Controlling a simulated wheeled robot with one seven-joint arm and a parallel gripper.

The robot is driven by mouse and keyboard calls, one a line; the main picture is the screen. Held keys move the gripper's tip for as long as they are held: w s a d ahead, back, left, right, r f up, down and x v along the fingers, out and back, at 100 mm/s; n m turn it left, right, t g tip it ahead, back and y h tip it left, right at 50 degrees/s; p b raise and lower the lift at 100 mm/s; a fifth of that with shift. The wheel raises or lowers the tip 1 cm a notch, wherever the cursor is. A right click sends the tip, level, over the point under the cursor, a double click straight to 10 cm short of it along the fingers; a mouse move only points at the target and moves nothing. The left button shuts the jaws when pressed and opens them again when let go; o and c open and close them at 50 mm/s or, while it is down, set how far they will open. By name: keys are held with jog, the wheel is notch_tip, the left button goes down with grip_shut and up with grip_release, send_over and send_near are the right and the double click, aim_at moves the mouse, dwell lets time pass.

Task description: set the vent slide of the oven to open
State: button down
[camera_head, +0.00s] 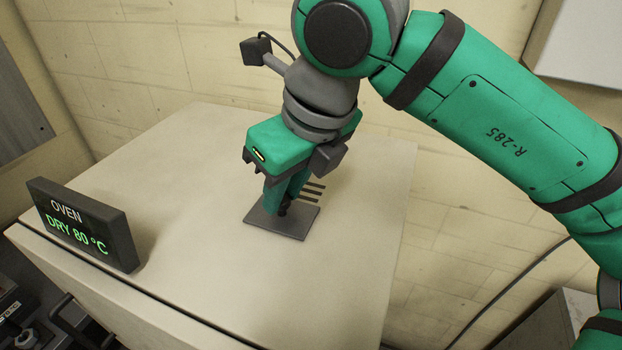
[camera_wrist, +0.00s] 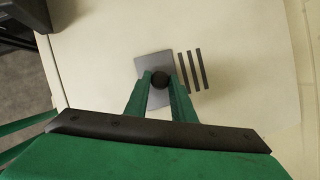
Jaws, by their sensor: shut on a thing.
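The oven (camera_head: 345,265) is a cream box, seen from above in the head view. On its top lies the vent slide, a grey plate (camera_head: 262,220) with a dark round knob (camera_wrist: 160,79). Several dark vent slots (camera_head: 312,191) show beside the plate, and they also show in the wrist view (camera_wrist: 190,70). The plate does not cover these visible slots. My gripper (camera_head: 283,207) points down over the plate. Its green fingers (camera_wrist: 160,83) are shut on the knob, one on each side. In the head view the fingers mostly hide the knob.
A dark display (camera_head: 85,225) reading "OVEN DRY 80 °C" stands at the oven's left front edge. The oven top around the plate is clear. A tiled wall (camera_head: 470,200) is behind, and a grey box (camera_head: 545,325) is at the lower right.

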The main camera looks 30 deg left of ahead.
jog(key=shift+s, duration=0.2)
jog(key=c, duration=1.5)
grip_release()
jog(key=shift+s, duration=0.1)
jog(key=shift+d+r, duration=0.2)
jog(key=shift+r, duration=0.3)
jog(key=v, duration=0.9)
jog(key=shift+d+r, duration=0.2)
jog(key=shift+r, duration=0.15)
